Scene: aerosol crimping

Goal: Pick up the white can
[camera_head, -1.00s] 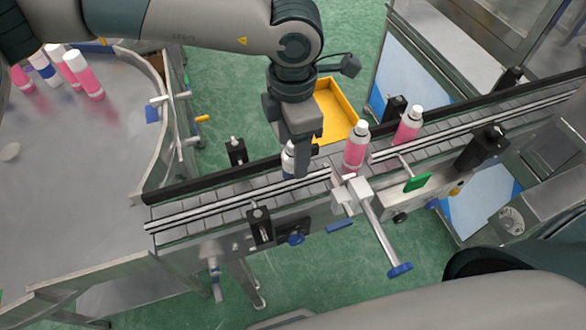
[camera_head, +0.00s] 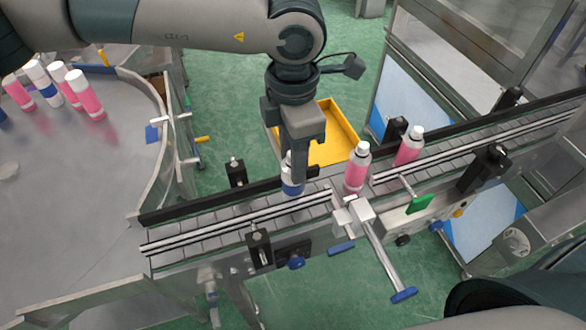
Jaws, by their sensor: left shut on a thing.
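The white can (camera_head: 291,186) with a blue band stands on the conveyor (camera_head: 235,213), partly hidden behind my left gripper. My left gripper (camera_head: 297,172) points down from above the conveyor and is shut on the can's upper part. Most of the can's top is hidden by the fingers. I cannot tell whether the can's base touches the belt. My right gripper is not in view.
Two pink cans, a nearer one (camera_head: 357,168) and a farther one (camera_head: 409,147), stand on the conveyor to the right. A yellow bin (camera_head: 343,125) lies behind. Guide rails and a clamp (camera_head: 353,213) border the belt. Several cans stand on the round table (camera_head: 75,185).

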